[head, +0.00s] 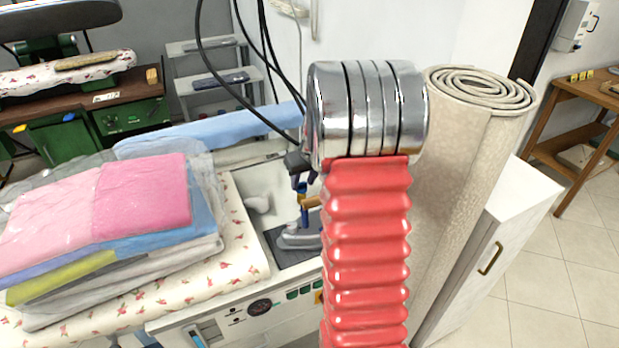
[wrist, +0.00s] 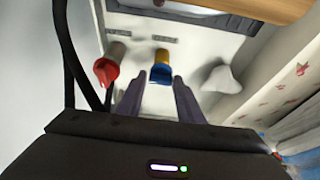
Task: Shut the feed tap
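Two taps stick out of a white panel in the wrist view. One has a blue handle and a yellow collar (wrist: 161,66); the other has a red handle (wrist: 107,69) and sits to its left. Small labels beside them are too blurred to read, so I cannot tell which is the feed tap. My gripper (wrist: 160,77) is open, its two fingers pointing at the blue-handled tap, one towards each side of it. I cannot tell whether they touch it.
An iron (head: 298,238) stands in the ironing unit's recess, close to my gripper. A white knob-like piece (wrist: 221,79) is right of the taps. Folded laundry (head: 143,198) covers the board at left. A rolled carpet (head: 457,160) stands at right. Black cables hang nearby.

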